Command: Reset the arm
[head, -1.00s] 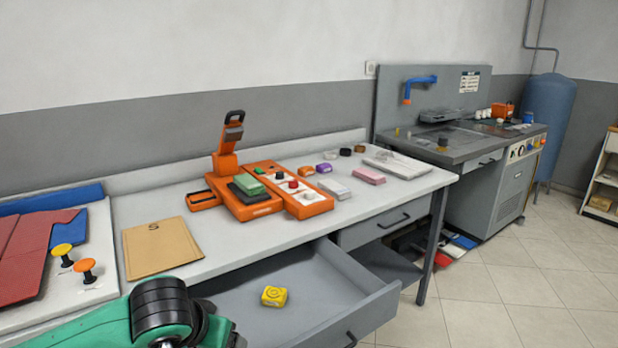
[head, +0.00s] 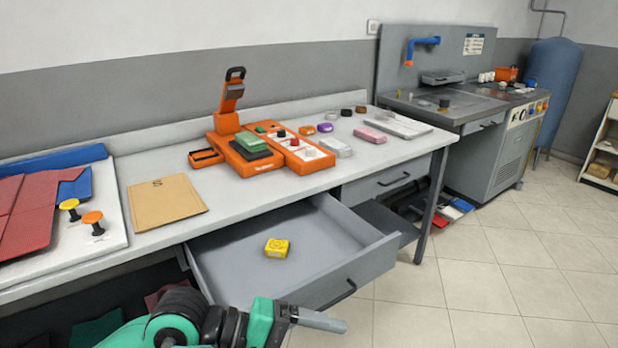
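My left arm comes in at the bottom left in the head view, green with black joints. Its gripper (head: 322,322) points right, low in front of the open drawer (head: 215,272). Its grey fingers overlap in this view, so I cannot tell whether they are open or shut. Nothing shows between them. My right arm and gripper are not in view. A yellow box (head: 277,248) lies in the drawer, apart from my gripper.
The white workbench (head: 225,205) carries an orange press (head: 262,160), a brown envelope (head: 165,202) and several small boxes. Orange and yellow knobs stand at left. The drawer juts out over the floor. Tiled floor (head: 470,290) at right is clear.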

